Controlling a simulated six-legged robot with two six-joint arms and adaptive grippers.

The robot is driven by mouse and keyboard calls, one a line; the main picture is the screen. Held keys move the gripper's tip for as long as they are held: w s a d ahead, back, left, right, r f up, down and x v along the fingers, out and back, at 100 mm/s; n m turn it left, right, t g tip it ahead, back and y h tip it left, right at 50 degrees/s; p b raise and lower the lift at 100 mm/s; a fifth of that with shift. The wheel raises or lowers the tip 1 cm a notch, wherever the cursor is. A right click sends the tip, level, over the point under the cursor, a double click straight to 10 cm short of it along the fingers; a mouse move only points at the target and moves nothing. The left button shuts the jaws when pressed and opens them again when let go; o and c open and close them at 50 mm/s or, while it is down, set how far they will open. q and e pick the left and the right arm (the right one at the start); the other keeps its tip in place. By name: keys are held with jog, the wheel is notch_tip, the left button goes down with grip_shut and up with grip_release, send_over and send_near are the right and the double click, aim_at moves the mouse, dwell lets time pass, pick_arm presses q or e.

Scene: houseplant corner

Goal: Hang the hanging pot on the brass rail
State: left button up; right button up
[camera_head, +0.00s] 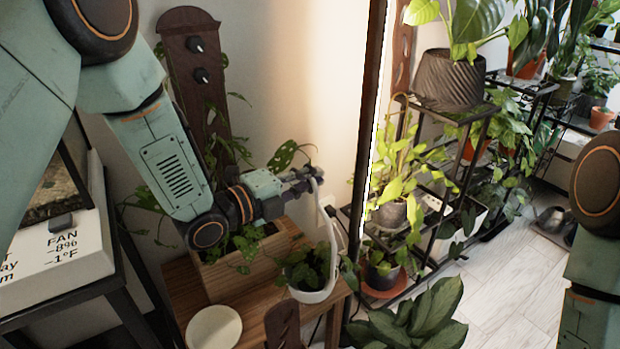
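The hanging pot (316,295) is white, holds a leafy green plant, and has a curved white hanger rising from it. My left gripper (308,178) is at the top of this hanger, and its dark fingers appear closed on it. The pot is upright at the right end of a wooden table; I cannot tell whether it touches the tabletop. I cannot make out a brass rail in this view. Part of my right arm shows at the right edge, but its gripper is out of view.
A wooden planter (237,268) and a white round dish (214,328) are on the wooden table (262,322). A dark post (368,120) with a bright strip stands right of the pot. Black plant shelves (452,205) lie beyond.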

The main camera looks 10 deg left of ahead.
pick_arm(q)
jog(key=o, duration=0.4)
jog(key=shift+r, duration=0.15)
jog(key=shift+p+v, duration=1.45)
jog(key=shift+v, duration=2.3)
